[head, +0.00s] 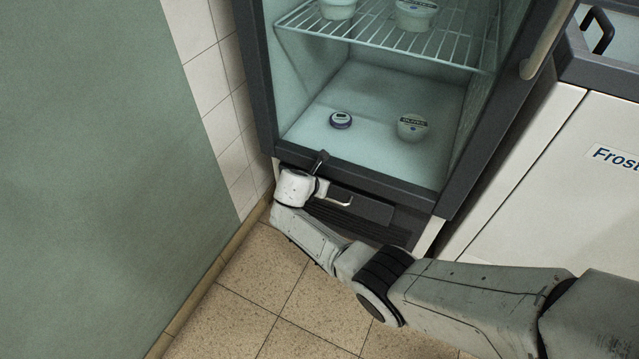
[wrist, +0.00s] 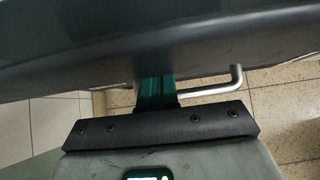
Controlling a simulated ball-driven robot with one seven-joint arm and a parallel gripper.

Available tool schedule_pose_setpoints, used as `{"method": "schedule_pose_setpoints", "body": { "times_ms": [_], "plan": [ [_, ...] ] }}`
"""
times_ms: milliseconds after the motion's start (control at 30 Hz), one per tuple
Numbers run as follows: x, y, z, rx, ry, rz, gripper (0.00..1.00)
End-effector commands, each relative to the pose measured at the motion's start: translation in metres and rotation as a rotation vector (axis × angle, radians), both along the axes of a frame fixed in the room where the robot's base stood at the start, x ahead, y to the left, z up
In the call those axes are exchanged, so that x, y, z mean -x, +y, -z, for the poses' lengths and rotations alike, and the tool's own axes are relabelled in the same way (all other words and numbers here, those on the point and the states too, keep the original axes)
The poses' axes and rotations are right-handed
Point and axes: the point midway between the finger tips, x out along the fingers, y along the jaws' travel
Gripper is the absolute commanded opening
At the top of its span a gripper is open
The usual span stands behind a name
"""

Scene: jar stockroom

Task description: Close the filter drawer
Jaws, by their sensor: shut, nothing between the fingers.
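The filter drawer (head: 368,208) is a dark panel low on the front of the glass-doored fridge, under its bottom edge. How far it stands out is hard to tell. Its pale metal bar handle (head: 338,201) shows just right of the white end of my arm, which hides part of the drawer. In the wrist view the handle (wrist: 215,90) is a bent silver bar, right of my gripper's fingers. My gripper (wrist: 155,92) is shut and empty, its fingers close to a dark grey front surface (wrist: 100,50). Whether they touch it is unclear.
The fridge (head: 340,167) holds tubs on a wire shelf (head: 440,42) and its floor. A green wall panel (head: 100,180) and white tiles stand left. A white freezer (head: 560,200) stands right. Tiled floor (head: 270,285) is clear in front.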

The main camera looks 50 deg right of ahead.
Motion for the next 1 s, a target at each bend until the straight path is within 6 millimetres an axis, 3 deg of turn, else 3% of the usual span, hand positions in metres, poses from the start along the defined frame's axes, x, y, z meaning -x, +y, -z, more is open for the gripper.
{"method": "schedule_pose_setpoints", "body": {
  "times_ms": [100,500,1000],
  "plan": [
    [0.003,0.012,-0.018,0.001,0.003,-0.006,0.00],
    [0.015,0.055,-0.055,0.003,0.009,-0.012,0.00],
    [0.021,0.072,-0.063,0.003,0.009,-0.013,0.00]
  ]
}}
